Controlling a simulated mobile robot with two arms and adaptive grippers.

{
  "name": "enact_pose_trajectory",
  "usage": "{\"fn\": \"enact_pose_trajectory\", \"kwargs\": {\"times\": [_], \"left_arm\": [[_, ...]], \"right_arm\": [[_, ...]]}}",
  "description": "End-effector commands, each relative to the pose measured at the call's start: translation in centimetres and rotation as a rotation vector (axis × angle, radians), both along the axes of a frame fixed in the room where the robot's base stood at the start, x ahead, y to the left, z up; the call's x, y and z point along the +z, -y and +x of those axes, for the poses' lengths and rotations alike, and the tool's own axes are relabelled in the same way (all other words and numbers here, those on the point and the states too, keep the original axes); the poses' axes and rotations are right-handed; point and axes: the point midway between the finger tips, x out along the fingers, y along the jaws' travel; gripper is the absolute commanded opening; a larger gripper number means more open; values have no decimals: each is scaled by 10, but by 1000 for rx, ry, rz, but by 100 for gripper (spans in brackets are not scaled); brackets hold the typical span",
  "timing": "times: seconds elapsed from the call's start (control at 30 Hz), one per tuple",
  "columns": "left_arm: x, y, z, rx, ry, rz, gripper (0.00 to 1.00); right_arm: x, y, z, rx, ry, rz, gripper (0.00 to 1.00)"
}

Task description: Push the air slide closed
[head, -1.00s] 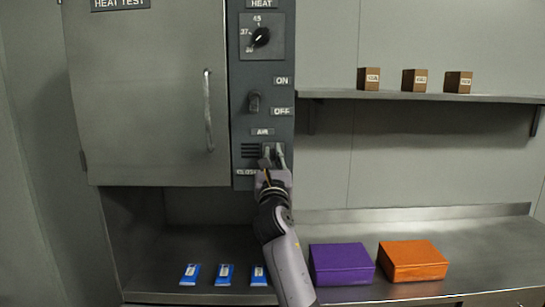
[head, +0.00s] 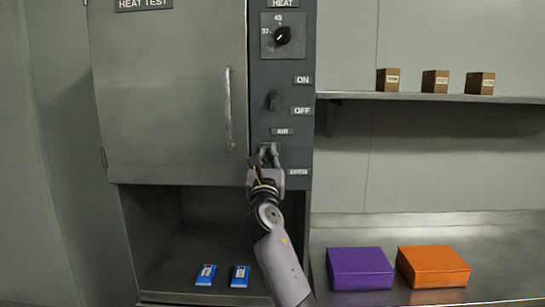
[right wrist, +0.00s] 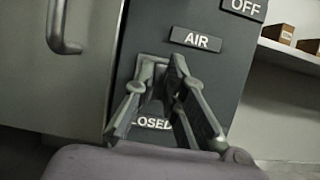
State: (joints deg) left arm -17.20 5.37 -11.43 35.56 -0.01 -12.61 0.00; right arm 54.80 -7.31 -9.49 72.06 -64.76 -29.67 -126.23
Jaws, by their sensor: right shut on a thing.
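The air slide (right wrist: 157,63) is a small grey tab on the dark control panel below the AIR label (head: 282,132). My right gripper (head: 269,150) is shut on it at the left part of its slot. In the right wrist view the fingertips (right wrist: 164,66) meet around the tab, and the CLOSED label (right wrist: 152,124) shows between the fingers. In the head view the OPEN label (head: 299,172) shows to the right of the gripper. The gripper hides most of the slide there, and no vent slots show. My left gripper is not in view.
A cabinet door (head: 170,90) with a vertical handle (head: 228,108) is shut left of the panel. A dial (head: 282,36) and a switch (head: 275,100) sit above. Blue packets (head: 205,275), a purple box (head: 360,268) and an orange box (head: 433,266) lie below.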

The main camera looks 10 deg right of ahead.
Motion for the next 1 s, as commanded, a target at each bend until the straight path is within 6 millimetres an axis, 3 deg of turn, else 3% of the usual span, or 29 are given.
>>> {"fn": "enact_pose_trajectory", "kwargs": {"times": [0.03, 0.07, 0.33, 0.73, 1.0], "left_arm": [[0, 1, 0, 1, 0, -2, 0], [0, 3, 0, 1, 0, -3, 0], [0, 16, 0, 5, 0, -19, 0], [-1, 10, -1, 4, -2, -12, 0], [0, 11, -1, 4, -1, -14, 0]], "right_arm": [[0, -2, 0, 5, 1, 2, 0], [0, -2, 0, 5, 1, 2, 13], [0, -1, 0, 2, 1, 2, 31], [-2, -1, -5, 0, 2, 3, 32], [-19, -11, -41, 1, 1, 3, 32]]}}
